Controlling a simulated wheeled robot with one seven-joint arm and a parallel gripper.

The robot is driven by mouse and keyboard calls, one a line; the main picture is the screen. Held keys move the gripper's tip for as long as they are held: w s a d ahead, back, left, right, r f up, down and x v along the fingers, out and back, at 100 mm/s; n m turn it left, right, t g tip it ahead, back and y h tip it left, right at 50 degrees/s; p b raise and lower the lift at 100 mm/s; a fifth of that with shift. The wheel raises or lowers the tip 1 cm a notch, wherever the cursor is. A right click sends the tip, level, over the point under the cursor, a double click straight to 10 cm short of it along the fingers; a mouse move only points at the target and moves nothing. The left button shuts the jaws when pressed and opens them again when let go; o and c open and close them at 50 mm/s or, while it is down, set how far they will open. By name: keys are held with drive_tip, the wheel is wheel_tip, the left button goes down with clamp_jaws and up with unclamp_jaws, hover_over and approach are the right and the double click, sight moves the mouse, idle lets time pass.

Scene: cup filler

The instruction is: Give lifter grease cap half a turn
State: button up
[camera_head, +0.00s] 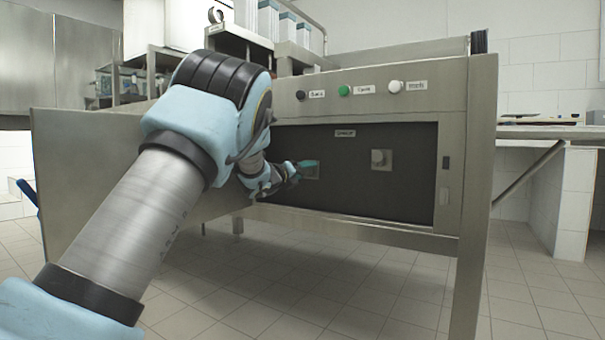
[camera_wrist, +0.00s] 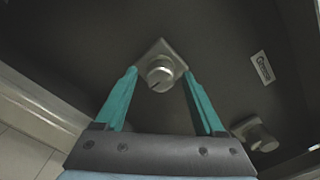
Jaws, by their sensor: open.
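In the wrist view, a round metal cap (camera_wrist: 160,75) with a dark line on its face sits on a small square plate, just beyond and between my fingertips. My gripper (camera_wrist: 159,73) is open, with its two teal fingers on either side of the cap; I cannot tell whether they touch it. In the head view my gripper (camera_head: 304,165) is at the left cap's plate (camera_head: 313,174) and hides that cap. A second, similar cap (camera_head: 381,158) is to the right; it also shows in the wrist view (camera_wrist: 262,140). Which one is the lifter's is not readable.
The caps are on a dark recessed panel (camera_head: 408,190) in a metal frame. A small label (camera_head: 345,133) is above and between them. A black button (camera_head: 301,95), a green button (camera_head: 344,90) and a white button (camera_head: 395,87) line the strip above. Tiled floor is open below.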

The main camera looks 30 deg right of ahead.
drive_tip(key=shift+a, duration=0.1)
drive_tip(key=p+v, duration=0.2)
drive_tip(key=v, duration=0.8)
drive_tip(key=shift+s+a+p, duration=0.15)
drive_tip(key=shift+a+p, duration=0.15)
drive_tip(key=shift+p, duration=0.1)
